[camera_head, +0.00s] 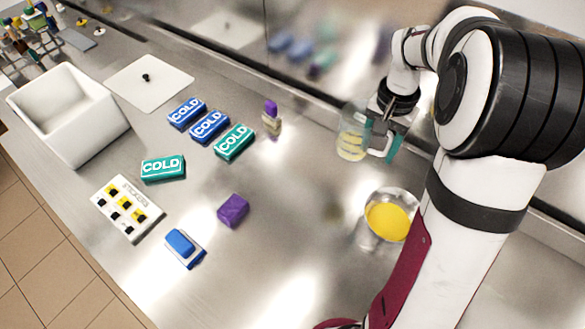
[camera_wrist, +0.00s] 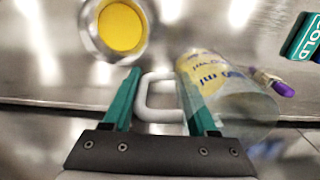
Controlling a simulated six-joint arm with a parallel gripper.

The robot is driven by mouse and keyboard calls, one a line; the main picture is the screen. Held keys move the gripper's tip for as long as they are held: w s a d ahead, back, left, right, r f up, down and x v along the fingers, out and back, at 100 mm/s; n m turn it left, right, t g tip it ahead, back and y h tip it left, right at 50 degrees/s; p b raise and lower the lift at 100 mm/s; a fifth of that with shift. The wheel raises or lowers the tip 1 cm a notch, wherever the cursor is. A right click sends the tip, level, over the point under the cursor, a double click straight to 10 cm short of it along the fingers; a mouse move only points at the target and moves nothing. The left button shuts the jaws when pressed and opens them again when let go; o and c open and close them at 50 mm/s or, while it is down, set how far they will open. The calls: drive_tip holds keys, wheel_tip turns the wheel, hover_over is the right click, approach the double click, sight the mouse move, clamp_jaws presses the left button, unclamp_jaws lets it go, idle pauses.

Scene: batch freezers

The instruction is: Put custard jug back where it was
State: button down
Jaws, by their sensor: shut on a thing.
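The custard jug (camera_head: 352,138) is a clear measuring jug with a white handle and a little yellow residue inside. It stands about upright near the back of the counter. Whether its base touches the counter I cannot tell. In the wrist view the jug (camera_wrist: 228,95) lies to the right with blue markings on its side. My gripper (camera_head: 390,142) is at the handle side of the jug, its green fingers shut on the white handle (camera_wrist: 160,98). A metal bowl (camera_head: 381,245) holding yellow custard (camera_head: 388,222) stands in front of the jug.
Blue and teal COLD packs (camera_head: 209,126), a purple block (camera_head: 233,210), a sticker card (camera_head: 127,208) and a blue-and-white block (camera_head: 184,248) lie to the left. A small purple-capped bottle (camera_head: 271,118) stands left of the jug. A white bin (camera_head: 68,113) is far left.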

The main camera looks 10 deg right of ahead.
sight(353, 158)
drive_tip(key=a, duration=0.1)
drive_tip(key=w+a, duration=0.1)
drive_tip(key=a, duration=0.2)
drive_tip(key=shift+w, duration=0.25)
drive_tip(key=shift+f, duration=2.5)
drive_tip(key=w+a+f, duration=0.2)
drive_tip(key=a, duration=0.1)
drive_tip(key=w+a+f, duration=0.2)
drive_tip(key=a, duration=0.1)
drive_tip(key=w+a+f, duration=0.2)
drive_tip(key=a+f, duration=0.1)
drive_tip(key=a, duration=0.1)
drive_tip(key=shift+f, duration=2)
drive_tip(key=shift+f, duration=0.1)
drive_tip(key=shift+c, duration=1)
unclamp_jaws()
